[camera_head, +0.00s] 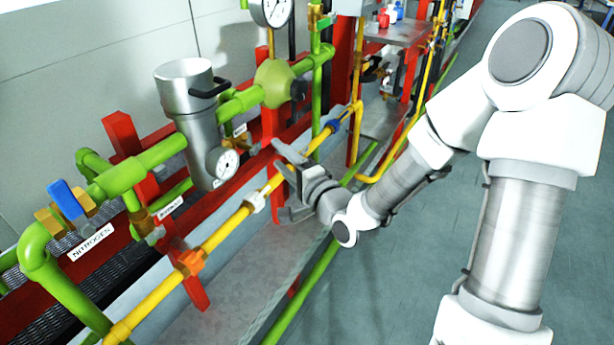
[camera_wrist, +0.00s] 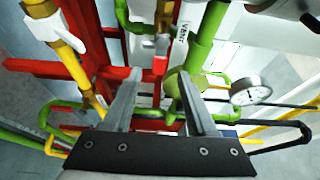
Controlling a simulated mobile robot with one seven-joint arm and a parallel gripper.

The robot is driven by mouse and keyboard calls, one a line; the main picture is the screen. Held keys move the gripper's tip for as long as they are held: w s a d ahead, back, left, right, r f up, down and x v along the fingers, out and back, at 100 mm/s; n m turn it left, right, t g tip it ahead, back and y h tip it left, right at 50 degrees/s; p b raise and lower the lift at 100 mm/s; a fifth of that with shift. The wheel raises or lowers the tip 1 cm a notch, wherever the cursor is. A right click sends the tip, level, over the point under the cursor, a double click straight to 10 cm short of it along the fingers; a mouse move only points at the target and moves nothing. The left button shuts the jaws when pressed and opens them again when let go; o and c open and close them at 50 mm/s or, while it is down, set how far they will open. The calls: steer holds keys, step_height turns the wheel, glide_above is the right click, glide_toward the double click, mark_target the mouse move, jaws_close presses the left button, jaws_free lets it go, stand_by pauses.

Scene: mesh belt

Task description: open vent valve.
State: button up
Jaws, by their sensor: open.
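In the head view a small white label, too small to read, sits beside the silver canister (camera_head: 190,105). My gripper (camera_head: 281,178) is open and empty beside the yellow pipe (camera_head: 225,230). In the wrist view its fingers (camera_wrist: 158,80) stand wide apart, pointing toward the pipework.
A blue-handled valve (camera_head: 68,200) sits above a NITROGEN label (camera_head: 92,243) at the left. A pressure gauge (camera_head: 226,164) is on the canister and another (camera_head: 272,10) is higher up. Red posts (camera_head: 272,120) and green pipes crowd the gripper. The floor (camera_head: 400,285) at right is open.

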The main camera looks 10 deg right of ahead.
steer(key=p+v, duration=0.1)
steer(key=p, duration=0.1)
steer(key=p+v, duration=0.3)
steer(key=p, duration=0.1)
steer(key=shift+s+d+r, duration=0.1)
steer(key=shift+d+r, duration=0.15)
steer(key=shift+r, duration=0.1)
steer(key=p, duration=0.3)
steer(key=shift+s+d, duration=0.2)
steer(key=shift+d, duration=0.05)
steer(key=shift+s+p, duration=0.1)
steer(key=shift+p, duration=0.5)
steer(key=p+v, duration=0.2)
steer(key=v, duration=0.1)
steer(key=p+v, duration=0.1)
steer(key=shift+s+f+p, duration=0.35)
steer(key=shift+s+p, duration=0.05)
steer(key=shift+s, duration=0.1)
